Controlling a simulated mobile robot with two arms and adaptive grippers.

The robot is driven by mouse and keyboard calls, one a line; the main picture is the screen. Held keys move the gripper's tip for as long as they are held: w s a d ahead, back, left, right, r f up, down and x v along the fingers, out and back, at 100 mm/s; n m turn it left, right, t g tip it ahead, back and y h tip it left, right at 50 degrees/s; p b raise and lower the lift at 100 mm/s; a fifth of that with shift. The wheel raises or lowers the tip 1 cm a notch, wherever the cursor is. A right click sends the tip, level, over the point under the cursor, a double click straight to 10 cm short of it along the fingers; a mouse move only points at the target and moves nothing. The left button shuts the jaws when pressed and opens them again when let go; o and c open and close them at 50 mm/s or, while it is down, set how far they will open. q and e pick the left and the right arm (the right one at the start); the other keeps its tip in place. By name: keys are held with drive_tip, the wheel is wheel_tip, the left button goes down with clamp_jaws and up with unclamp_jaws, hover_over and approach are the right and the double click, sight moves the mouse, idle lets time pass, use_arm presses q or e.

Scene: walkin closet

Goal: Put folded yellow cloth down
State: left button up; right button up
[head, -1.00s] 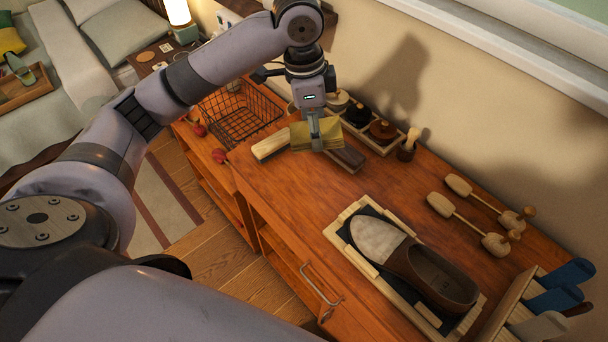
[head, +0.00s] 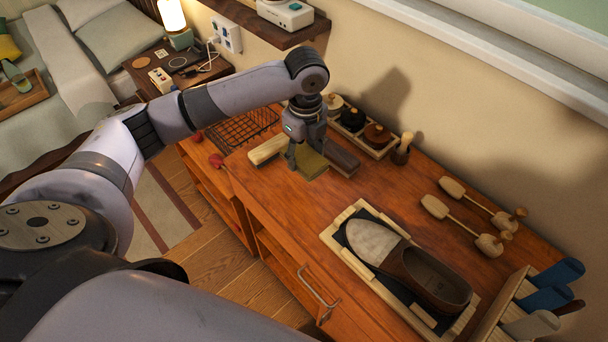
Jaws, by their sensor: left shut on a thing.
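The folded yellow cloth (head: 314,166) is at or just above the wooden cabinet top (head: 268,200), between a pale brush (head: 264,150) and a dark brush (head: 345,163). My left gripper (head: 302,158) points down and is shut on the cloth. The gripper hides part of the cloth, and I cannot tell whether its underside touches the wood. My right gripper is not in view.
A wire basket (head: 240,127) stands behind the pale brush. A tray of round tins (head: 364,138) and a small upright brush (head: 402,150) are by the wall. A brown shoe (head: 432,277) lies on a framed tray at right. The cabinet's middle is clear.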

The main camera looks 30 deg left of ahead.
sight(304, 186)
use_arm(q)
wheel_tip(304, 186, down, 10)
drive_tip(key=shift+r+p, duration=0.15)
drive_tip(key=shift+p, duration=0.4)
drive_tip(key=o, duration=0.9)
drive_tip(key=shift+o, duration=0.2)
wheel_tip(304, 186, up, 12)
drive_tip(key=shift+d+r+b, duration=0.1)
drive_tip(key=shift+d+b, duration=0.05)
drive_tip(key=shift+b, duration=0.65)
